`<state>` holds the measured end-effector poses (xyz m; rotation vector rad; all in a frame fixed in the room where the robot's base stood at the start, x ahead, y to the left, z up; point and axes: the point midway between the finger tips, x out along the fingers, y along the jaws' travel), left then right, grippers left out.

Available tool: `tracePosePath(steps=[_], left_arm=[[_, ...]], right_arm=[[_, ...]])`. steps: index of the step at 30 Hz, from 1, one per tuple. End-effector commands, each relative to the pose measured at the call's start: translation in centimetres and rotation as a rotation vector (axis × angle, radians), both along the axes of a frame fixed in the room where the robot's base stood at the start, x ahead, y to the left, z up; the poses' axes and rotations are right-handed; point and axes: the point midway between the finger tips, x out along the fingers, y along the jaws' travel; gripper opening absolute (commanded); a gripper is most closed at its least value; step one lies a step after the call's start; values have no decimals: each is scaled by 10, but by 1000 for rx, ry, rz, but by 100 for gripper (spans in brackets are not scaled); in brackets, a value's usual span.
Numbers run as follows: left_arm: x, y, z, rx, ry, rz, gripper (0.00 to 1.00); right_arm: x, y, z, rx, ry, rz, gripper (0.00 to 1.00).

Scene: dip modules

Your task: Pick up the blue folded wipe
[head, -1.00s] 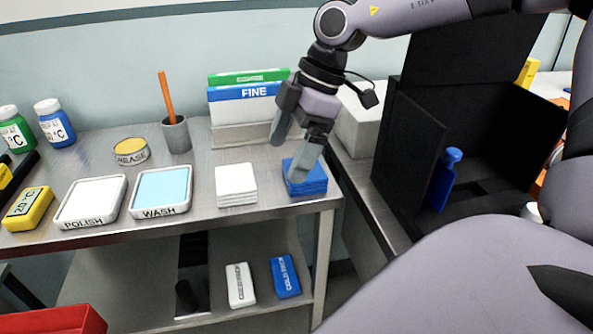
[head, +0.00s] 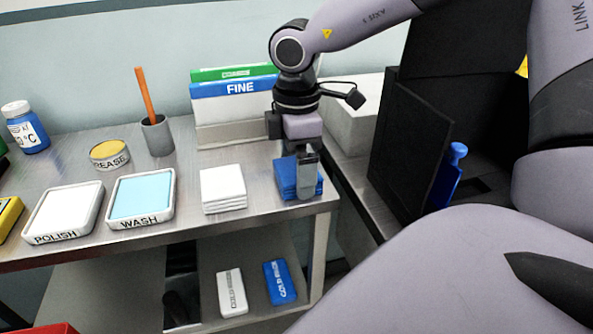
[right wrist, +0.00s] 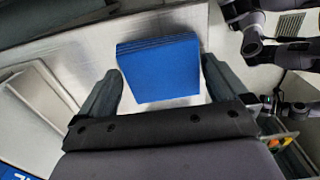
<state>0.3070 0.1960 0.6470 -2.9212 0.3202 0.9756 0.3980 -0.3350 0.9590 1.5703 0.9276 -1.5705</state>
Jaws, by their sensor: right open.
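The blue folded wipe is a stack of folded blue layers (head: 286,180) near the right front corner of the steel table. It also shows in the right wrist view (right wrist: 160,72). My right gripper (head: 304,176) is above and at the stack, pointing down, with one finger in front of part of it. In the right wrist view my open fingers (right wrist: 162,80) are on either side of the stack, with gaps visible on both sides. Whether the fingertips reach the table is unclear. My left gripper is not seen.
A white folded stack (head: 223,187) lies just left of the blue one. WASH (head: 142,197) and POLISH (head: 64,211) trays are farther left. A FINE box (head: 235,105) stands behind. A black open-sided case (head: 415,140) is on the right. White and blue packs lie on the lower shelf.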

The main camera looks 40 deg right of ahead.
Motion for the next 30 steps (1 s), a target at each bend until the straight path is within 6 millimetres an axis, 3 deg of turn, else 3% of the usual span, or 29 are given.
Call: tracePosePath(steps=[5, 9, 22, 26, 30], left_arm=[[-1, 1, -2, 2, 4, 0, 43], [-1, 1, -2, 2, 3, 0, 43], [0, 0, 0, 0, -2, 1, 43], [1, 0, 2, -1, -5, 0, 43], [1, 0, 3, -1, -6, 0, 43]], right_arm=[[0, 0, 0, 1, 0, 1, 100], [0, 0, 0, 1, 0, 1, 64], [0, 0, 6, -1, -2, 0, 64], [1, 0, 21, -1, -4, 1, 64], [2, 0, 49, -2, -8, 0, 64]])
